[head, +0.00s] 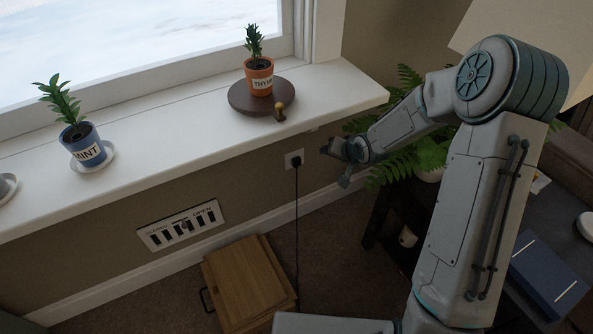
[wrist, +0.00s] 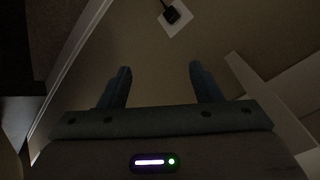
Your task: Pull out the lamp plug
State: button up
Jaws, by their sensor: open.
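The black lamp plug (head: 295,163) sits in a white wall outlet (head: 289,157) below the window sill. Its dark cord (head: 297,220) hangs down the wall to the floor. My gripper (head: 334,149) is just to the right of the plug, apart from it, with nothing between its fingers. In the wrist view my gripper (wrist: 160,75) is open, and the plug (wrist: 171,14) and outlet (wrist: 182,22) lie beyond the fingertips at the top edge. The lamp itself is not clearly identifiable; a pale shade (head: 520,35) shows at the top right.
The white window sill (head: 190,125) overhangs the outlet and holds a mint pot (head: 83,146) and a thyme pot (head: 260,77) on a round wooden stand. A fern (head: 432,150) is behind my arm. A wooden box (head: 245,280) stands on the floor near the cord.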

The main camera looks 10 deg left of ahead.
jog(key=w+a+f+m+t+y+b, duration=0.1)
jog(key=w+a+f+m+y+b, duration=0.15)
jog(key=f, duration=0.45)
jog(key=w+a+f+m+t+y+b, duration=0.1)
jog(key=w+a+f+y+b, duration=0.2)
jog(key=f, duration=0.4)
jog(key=m+t+b, duration=0.6)
jog(key=b, duration=0.1)
send_near(298, 166)
jog(key=r, duration=0.1)
jog(key=shift+w+r, duration=0.1)
jog(key=shift+r, duration=0.05)
jog(key=b+x, duration=0.3)
jog(key=x, duration=0.4)
jog(key=shift+w+a+b, duration=0.25)
jog(key=shift+b, duration=0.05)
jog(key=shift+w+a+b, duration=0.25)
jog(key=shift+w+b, duration=0.05)
jog(key=shift+w, duration=0.1)
jog(key=shift+w+r, duration=0.1)
jog(key=shift+a, duration=0.15)
jog(key=shift+f+b, duration=0.75)
jog(key=shift+b, duration=0.25)
